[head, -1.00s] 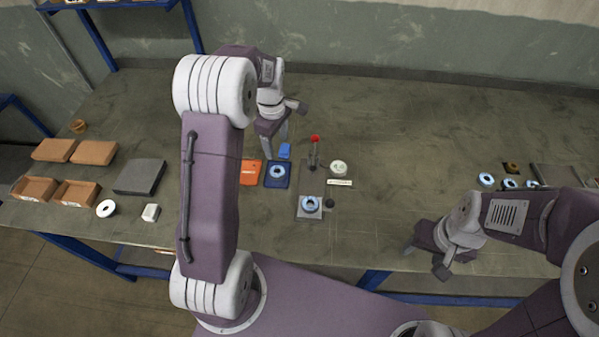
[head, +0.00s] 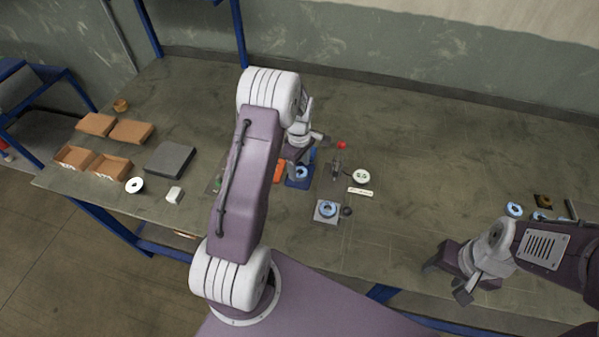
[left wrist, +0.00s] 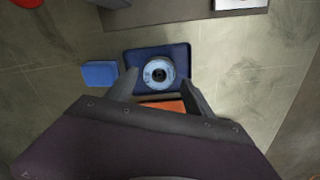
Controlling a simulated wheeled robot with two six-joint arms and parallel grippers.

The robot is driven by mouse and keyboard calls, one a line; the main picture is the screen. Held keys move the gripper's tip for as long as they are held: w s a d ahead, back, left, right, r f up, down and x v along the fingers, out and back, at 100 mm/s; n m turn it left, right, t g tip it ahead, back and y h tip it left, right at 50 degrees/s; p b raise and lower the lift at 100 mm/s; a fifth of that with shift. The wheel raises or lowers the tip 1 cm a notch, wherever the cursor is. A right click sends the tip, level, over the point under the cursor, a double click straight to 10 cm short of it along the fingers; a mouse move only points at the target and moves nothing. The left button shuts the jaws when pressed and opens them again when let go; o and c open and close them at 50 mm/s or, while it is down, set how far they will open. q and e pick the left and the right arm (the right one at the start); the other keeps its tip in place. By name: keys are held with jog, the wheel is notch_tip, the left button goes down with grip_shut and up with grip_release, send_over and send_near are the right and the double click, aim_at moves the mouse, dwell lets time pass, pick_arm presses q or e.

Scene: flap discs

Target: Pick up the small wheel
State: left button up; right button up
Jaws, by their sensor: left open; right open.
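A small blue wheel with a pale centre and a dark hole (left wrist: 159,73) lies on a dark blue tray (left wrist: 187,54) in the left wrist view. In the head view the blue tray (head: 298,183) is partly covered by my left gripper (head: 296,168), which is over it. My left gripper (left wrist: 161,90) is open, its fingers reaching over the tray's near part on either side of the wheel's near edge. Nothing is held. My right gripper (head: 452,272) is open and empty near the table's front edge at the right, away from the wheel.
An orange tray (left wrist: 163,106) and a blue block (left wrist: 100,74) lie close to the blue tray. Another blue wheel (head: 327,209) sits on a grey plate, with a red-knobbed fixture (head: 337,165) behind. Cardboard boxes (head: 110,167) are at left; more wheels (head: 514,209) at right.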

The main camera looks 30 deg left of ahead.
pick_arm(q)
jog(key=shift+f, duration=0.75)
jog(key=shift+w+f, duration=0.15)
jog(key=shift+f, duration=0.2)
jog(key=c, duration=1.2)
jog(key=shift+r, duration=0.15)
jog(key=shift+r, duration=0.3)
jog(key=r, duration=0.2)
jog(key=s+r+b, duration=0.1)
jog(key=shift+d+r, duration=0.25)
jog(key=shift+r, duration=0.15)
jog(key=s+d+r, duration=0.1)
jog(key=s+r, duration=0.1)
jog(key=s, duration=0.1)
jog(key=s+d+r+b, duration=0.1)
jog(key=s+d+r, duration=0.1)
jog(key=s, duration=0.1)
jog(key=s+d+r, duration=0.1)
jog(key=s+r, duration=0.1)
jog(key=s, duration=0.1)
jog(key=shift+s+d+r+b, duration=0.2)
jog(key=shift+s+b, duration=0.1)
jog(key=shift+s, duration=0.1)
